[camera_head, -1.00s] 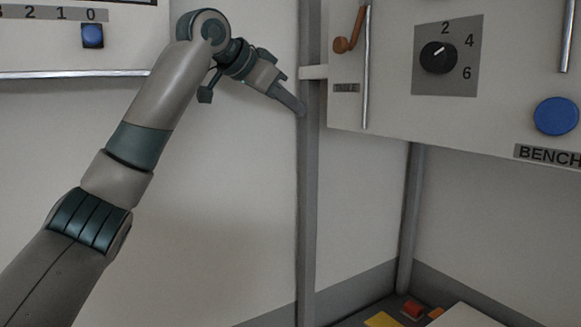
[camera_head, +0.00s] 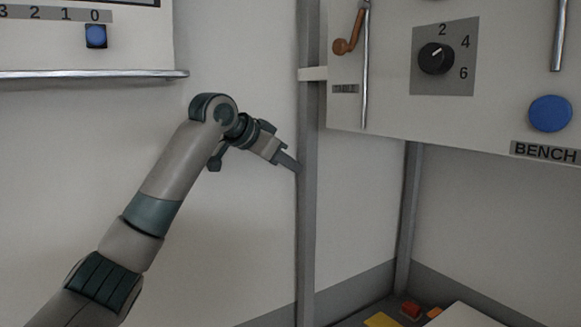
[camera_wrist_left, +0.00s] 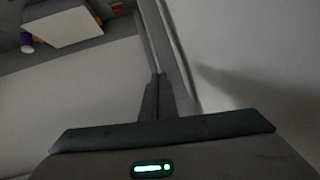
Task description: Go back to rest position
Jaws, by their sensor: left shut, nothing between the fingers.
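My left gripper (camera_head: 290,163) is shut and empty. In the head view it points right and slightly down, in front of or beside a grey vertical post (camera_head: 309,220); I cannot tell whether it touches the post. In the left wrist view the closed fingers (camera_wrist_left: 158,95) show at the middle, with nothing between them. My right gripper is not in either view.
A panel with a black knob (camera_head: 435,58), a blue button (camera_head: 550,113) and an orange-brown lever (camera_head: 347,38) hangs at the upper right. A slider panel with a blue block (camera_head: 95,36) is at the upper left. White wall lies below.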

